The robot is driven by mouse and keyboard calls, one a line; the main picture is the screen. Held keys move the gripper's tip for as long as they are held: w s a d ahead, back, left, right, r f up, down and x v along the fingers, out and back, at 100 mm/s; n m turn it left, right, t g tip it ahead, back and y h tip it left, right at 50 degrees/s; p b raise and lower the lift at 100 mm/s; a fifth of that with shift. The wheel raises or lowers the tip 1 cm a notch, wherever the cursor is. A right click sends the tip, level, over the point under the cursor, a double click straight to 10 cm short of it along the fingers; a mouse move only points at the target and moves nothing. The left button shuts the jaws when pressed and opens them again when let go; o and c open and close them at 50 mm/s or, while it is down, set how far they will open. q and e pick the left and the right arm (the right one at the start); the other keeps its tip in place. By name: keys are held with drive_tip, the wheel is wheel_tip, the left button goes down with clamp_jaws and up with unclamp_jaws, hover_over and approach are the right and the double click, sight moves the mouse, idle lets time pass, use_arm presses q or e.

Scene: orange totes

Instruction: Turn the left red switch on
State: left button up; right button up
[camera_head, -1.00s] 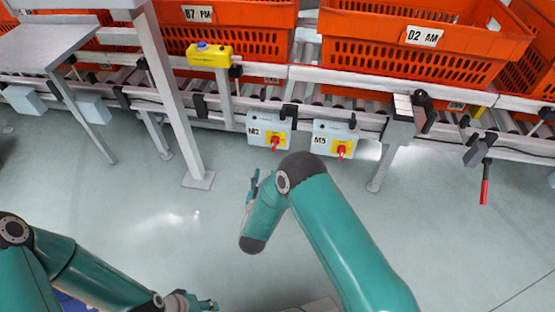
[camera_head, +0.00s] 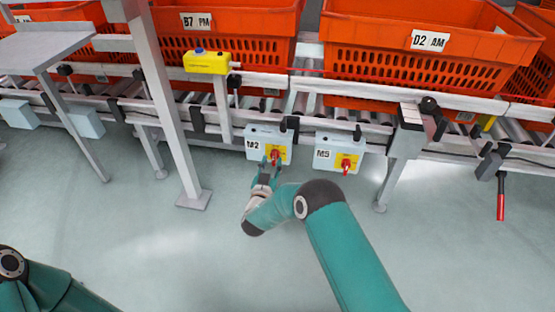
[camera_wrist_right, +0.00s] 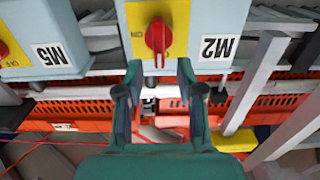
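The left red switch (camera_head: 275,157) is a red knob on a yellow plate on the grey-blue box marked M2 (camera_head: 254,133). In the right wrist view the knob (camera_wrist_right: 157,37) stands lengthwise up and down in the picture. My right gripper (camera_head: 266,167) is right at this box; its fingers partly cover the knob in the head view. In the wrist view my right gripper (camera_wrist_right: 158,72) is open, its fingertips to either side just below the knob, with nothing between them. Whether they touch it I cannot tell. My left gripper is out of view; only my left arm shows.
The box marked M5 (camera_head: 324,153) with its own red switch (camera_head: 346,165) hangs just to the right. A conveyor with orange totes (camera_head: 415,60) runs behind. A steel post (camera_head: 165,100) and yellow box (camera_head: 207,62) stand left. The floor in front is clear.

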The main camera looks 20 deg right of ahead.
sight(273, 158)
drive_tip(key=shift+b+x, duration=0.65)
drive_tip(key=shift+x, duration=1.55)
